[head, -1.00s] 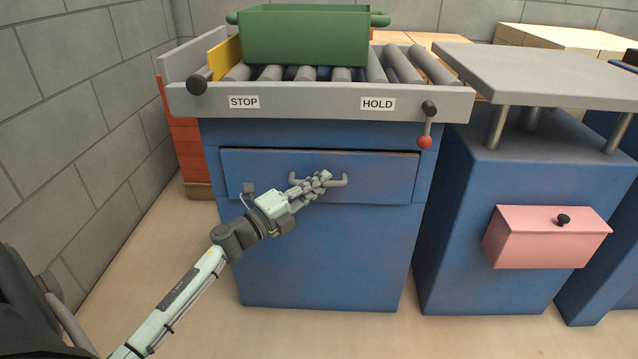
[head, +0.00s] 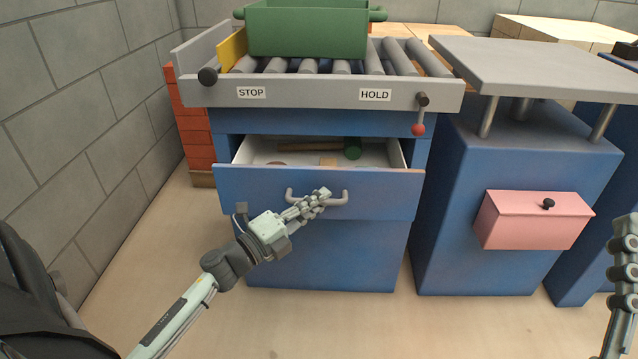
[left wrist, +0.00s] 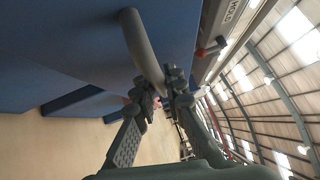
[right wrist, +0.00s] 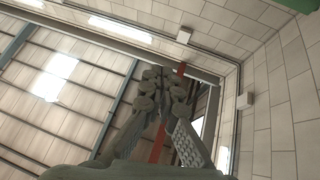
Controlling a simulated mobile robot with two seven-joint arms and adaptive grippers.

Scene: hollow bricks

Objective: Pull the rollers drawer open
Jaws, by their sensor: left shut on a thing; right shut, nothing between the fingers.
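The blue rollers drawer (head: 255,190) stands partly open under the roller table in the head view. Its white inside shows, holding a green-headed tool with a wooden handle (head: 325,145) and a few small items I cannot make out. The drawer's grey bar handle (head: 342,198) is on its front. My left gripper (head: 318,198) is shut on this handle; the left wrist view shows the handle (left wrist: 143,45) between the fingers (left wrist: 163,92). My right gripper (head: 626,250) is at the right edge of the head view, apart from everything. In the right wrist view its fingers (right wrist: 165,90) are shut and empty.
The roller table (head: 310,93) carries a green bin (head: 308,30), labels STOP and HOLD, and a red-knobbed lever (head: 418,128). A blue cabinet with a pink box (head: 535,220) stands at the right. A brick wall (head: 90,120) is at the left. The floor in front is clear.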

